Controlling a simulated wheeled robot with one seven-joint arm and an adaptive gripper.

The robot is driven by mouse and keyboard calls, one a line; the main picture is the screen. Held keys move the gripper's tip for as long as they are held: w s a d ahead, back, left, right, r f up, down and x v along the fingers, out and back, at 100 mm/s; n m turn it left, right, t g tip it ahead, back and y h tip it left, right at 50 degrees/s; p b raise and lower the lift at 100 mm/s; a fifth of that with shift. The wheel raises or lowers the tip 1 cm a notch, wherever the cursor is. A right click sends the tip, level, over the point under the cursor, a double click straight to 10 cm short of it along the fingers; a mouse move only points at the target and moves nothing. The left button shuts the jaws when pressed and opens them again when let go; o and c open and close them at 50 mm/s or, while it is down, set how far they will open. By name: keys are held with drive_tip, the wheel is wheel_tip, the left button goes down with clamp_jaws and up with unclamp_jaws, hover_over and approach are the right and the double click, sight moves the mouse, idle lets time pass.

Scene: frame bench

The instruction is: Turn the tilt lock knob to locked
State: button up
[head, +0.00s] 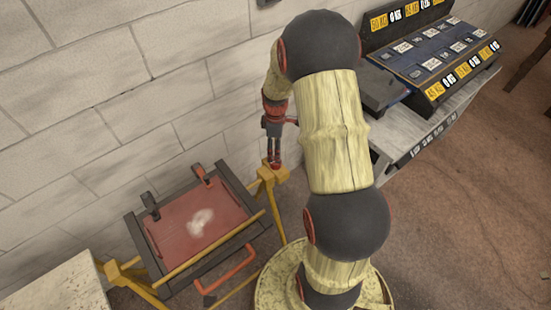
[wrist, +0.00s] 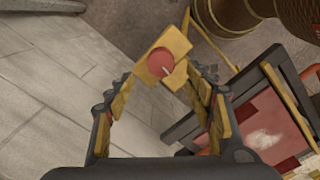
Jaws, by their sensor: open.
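The tilt lock knob (wrist: 160,62) is a round red knob with a short pale line pointing to the lower right in the wrist view. It sits on a yellow block (wrist: 177,42) of the frame; no lock labels can be read. In the head view the yellow block (head: 271,176) is at the frame's right side, and I cannot make out the knob there. My gripper (head: 274,160) points down just above that block. In the wrist view its open fingers (wrist: 160,82) stand either side of the knob, with nothing visibly gripped.
The yellow stand holds a dark tilted frame (head: 140,238) with a red panel (head: 185,225), black clamps and a red handle (head: 232,268). A pale block wall (head: 110,90) runs behind. A grey bench (head: 405,145) with a labelled rack (head: 430,60) stands right.

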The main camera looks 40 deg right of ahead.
wheel_tip(320, 180, down, 7)
drive_tip(key=shift+f+b, duration=0.1)
drive_tip(key=shift+b, duration=0.2)
drive_tip(key=shift+c, duration=0.5)
drive_tip(key=c, duration=1)
